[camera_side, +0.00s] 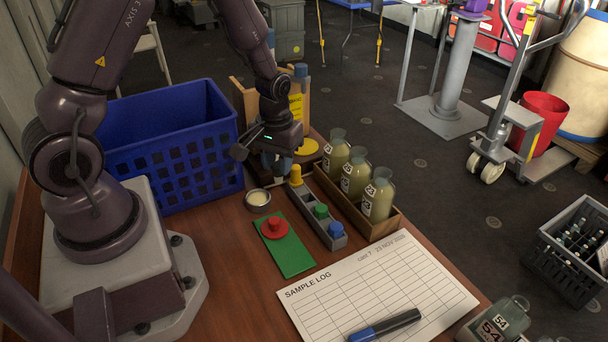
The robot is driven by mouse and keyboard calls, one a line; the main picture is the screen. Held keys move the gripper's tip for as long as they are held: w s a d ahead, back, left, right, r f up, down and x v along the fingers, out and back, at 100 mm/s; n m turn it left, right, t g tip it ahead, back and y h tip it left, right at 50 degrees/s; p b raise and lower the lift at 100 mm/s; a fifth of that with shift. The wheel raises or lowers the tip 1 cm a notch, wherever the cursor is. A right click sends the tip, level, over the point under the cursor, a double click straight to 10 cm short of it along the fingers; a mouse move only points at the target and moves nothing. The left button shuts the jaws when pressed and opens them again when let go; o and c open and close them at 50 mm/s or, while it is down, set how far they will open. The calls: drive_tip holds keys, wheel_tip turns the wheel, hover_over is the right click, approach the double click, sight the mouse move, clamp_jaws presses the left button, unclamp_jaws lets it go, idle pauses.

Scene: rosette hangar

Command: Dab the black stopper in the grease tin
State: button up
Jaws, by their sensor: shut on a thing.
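The grease tin (258,198) is a small open round tin with pale contents, standing on the wooden table. My gripper (277,172) is shut, pointing down just behind and to the right of the tin, close above the table. The thing between its fingers is mostly hidden; it appears to be the black stopper, as no black stopper shows elsewhere. A grey rack (310,222) holds a yellow stopper (296,175), a green stopper (320,210) and a blue stopper (335,228).
A blue basket (175,150) stands left of my gripper. A wooden tray (385,225) with three bottles (356,175) stands to the right. A sample log sheet (375,285) with a marker (385,326) lies in front. A yellow-labelled wooden holder (300,108) stands behind.

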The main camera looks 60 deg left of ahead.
drive_tip(key=s, duration=0.2)
drive_tip(key=s+a, duration=0.1)
drive_tip(key=s, duration=0.1)
drive_tip(key=shift+s+a+f, duration=0.1)
drive_tip(key=shift+s+a, duration=0.05)
drive_tip(key=shift+s+f+m, duration=0.15)
drive_tip(key=shift+s+m, duration=0.1)
drive_tip(key=shift+m, duration=0.25)
drive_tip(key=shift+f, duration=1.35)
drive_tip(key=shift+f, duration=0.5)
idle(0.8)
idle(0.6)
wheel_tip(320, 180, up, 8)
drive_tip(key=shift+f, duration=0.25)
idle(1.0)
